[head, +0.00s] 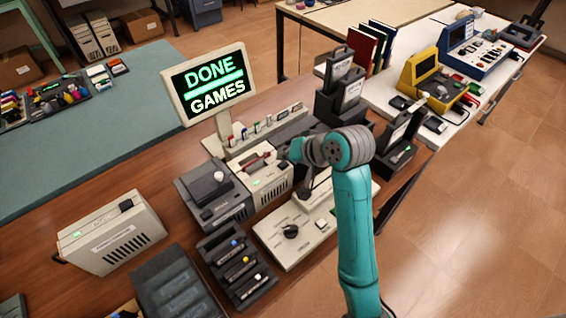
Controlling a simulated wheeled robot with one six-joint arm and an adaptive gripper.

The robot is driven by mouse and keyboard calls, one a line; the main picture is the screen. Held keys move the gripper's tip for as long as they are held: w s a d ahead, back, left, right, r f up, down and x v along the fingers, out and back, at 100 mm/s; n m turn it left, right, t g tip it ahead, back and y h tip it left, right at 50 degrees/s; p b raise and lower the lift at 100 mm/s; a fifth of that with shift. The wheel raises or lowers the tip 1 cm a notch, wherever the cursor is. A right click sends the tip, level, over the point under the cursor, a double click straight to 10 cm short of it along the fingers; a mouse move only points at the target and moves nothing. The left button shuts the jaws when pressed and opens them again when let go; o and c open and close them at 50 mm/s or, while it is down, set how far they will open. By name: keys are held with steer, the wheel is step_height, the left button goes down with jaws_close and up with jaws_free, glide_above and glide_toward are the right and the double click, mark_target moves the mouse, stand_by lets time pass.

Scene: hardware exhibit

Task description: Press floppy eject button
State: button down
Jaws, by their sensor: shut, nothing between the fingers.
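A beige drive-like unit (267,185) stands on the brown table, with a dark slot, a red piece on top and a small green light on its front. It looks like the floppy drive; I cannot make out its eject button. My teal arm reaches up from the lower right and bends over at a grey wrist. My gripper (306,190) is shut and empty, pointing down just right of the unit, partly hidden by the wrist. I cannot tell whether the fingertips touch anything.
A monitor (209,84) reading "DONE GAMES" stands behind. A grey joystick unit (215,192) sits left of the drive, a beige panel with a black knob (290,232) in front. Dark disk holders (343,100) stand at the back right. A beige box (112,235) stands left.

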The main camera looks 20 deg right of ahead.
mark_target(285, 165)
stand_by(0.4)
steer(key=shift+f, duration=0.4)
steer(key=shift+f, duration=0.4)
stand_by(0.6)
steer(key=shift+r, duration=0.85)
steer(key=shift+r, duration=2.5)
